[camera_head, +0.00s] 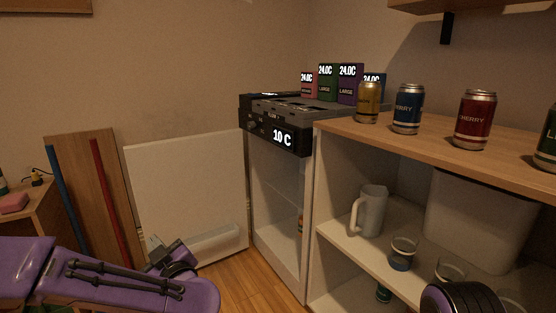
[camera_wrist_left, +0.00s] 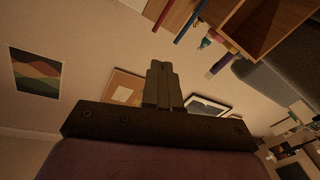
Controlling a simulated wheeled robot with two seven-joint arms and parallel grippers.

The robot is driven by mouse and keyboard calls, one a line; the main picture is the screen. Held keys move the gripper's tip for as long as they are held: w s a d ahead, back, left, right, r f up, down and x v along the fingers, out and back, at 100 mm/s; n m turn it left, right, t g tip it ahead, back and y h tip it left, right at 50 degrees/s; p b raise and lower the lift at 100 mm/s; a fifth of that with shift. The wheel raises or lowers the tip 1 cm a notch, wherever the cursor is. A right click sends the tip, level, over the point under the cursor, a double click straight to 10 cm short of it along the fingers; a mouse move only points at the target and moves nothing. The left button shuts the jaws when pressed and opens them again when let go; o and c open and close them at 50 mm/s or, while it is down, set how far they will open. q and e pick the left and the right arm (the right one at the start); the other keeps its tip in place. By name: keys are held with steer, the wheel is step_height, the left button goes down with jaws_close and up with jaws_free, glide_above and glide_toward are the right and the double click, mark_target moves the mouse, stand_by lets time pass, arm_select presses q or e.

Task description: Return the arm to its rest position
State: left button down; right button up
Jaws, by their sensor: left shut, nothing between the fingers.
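My purple left arm comes in from the left in the head view, low across the picture. Its dark left gripper (camera_head: 154,244) is in front of the white panel leaning on the wall. In the left wrist view the two fingers of this gripper (camera_wrist_left: 162,72) are together, with nothing between them. A dark round part with purple at the lower right of the head view looks like part of my right arm; the right gripper does not show.
A small fridge (camera_head: 277,136) reading 10 C stands beside a shelf unit (camera_head: 330,128) with several cans on top. A white pitcher (camera_head: 370,212) and glasses (camera_head: 402,254) stand inside. A white panel (camera_head: 185,180) and wooden board (camera_head: 90,165) lean at left. Some floor (camera_head: 240,285) is clear.

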arm_select(q)
steer(key=s+d+f+m+g+h+p, duration=0.2)
steer(key=s+d+f+m+h+p, duration=0.2)
steer(key=s+f+h+p, duration=0.7)
steer(key=s+a+m+g+y+p, duration=0.1)
steer(key=s+a+g+p, duration=0.2)
steer(key=s+p, duration=0.6)
steer(key=s+a+m+g+y+p, duration=0.1)
steer(key=s+a+g+p, duration=0.3)
steer(key=s+p, duration=0.5)
steer(key=s+g, duration=0.1)
steer(key=s, duration=0.4)
steer(key=shift+s+a+r+p, duration=0.2)
steer(key=shift+s+r+p, duration=0.1)
steer(key=shift+s+p, duration=0.1)
